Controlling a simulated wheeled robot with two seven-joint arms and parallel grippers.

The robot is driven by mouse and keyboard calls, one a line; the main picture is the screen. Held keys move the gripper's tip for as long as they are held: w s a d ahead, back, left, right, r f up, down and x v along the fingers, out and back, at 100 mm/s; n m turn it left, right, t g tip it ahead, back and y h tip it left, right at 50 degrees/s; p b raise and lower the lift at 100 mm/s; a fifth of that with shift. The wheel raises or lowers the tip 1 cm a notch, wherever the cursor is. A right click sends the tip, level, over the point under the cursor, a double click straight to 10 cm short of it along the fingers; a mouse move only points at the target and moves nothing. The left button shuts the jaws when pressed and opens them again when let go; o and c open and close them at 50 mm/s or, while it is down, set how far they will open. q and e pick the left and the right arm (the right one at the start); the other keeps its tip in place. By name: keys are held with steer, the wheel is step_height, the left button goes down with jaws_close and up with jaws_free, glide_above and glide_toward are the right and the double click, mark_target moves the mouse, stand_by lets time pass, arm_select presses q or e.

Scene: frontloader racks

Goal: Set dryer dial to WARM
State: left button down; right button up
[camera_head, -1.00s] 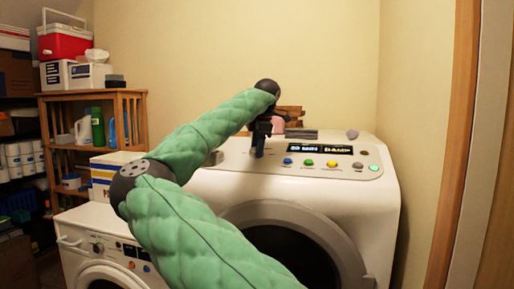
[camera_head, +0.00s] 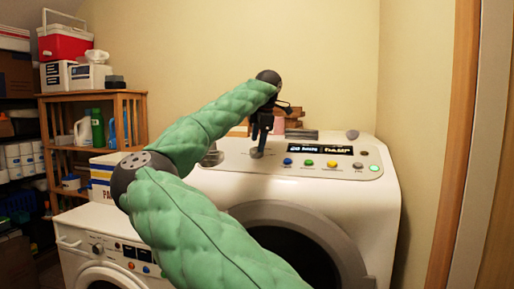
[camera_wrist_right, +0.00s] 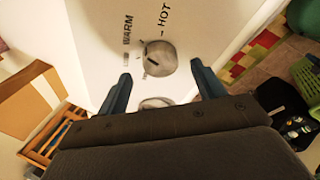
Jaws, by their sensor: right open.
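The white dryer (camera_head: 370,200) has a sloped top panel with a silver dial (camera_head: 257,153), seen just below my right gripper's fingertips. In the right wrist view the dial (camera_wrist_right: 155,57) is round, with a dark pointer mark, and the printed words WARM and HOT stand beside it. Which setting the mark points at is not clear. My right gripper (camera_head: 260,141) is open; in the wrist view its two blue fingers (camera_wrist_right: 160,68) stand apart on either side of the dial, with no clear contact. My left gripper is not in view.
A second silver knob (camera_head: 212,157) stands left on the panel. A lit display (camera_head: 320,149) and several coloured buttons lie to the right, its text too small to read surely. A lower white machine (camera_head: 100,245) and a wooden shelf (camera_head: 128,135) are at left.

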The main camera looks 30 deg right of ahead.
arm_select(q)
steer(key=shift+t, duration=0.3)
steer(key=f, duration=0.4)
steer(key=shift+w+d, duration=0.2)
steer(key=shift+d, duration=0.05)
arm_select(e)
steer(key=v, duration=0.5)
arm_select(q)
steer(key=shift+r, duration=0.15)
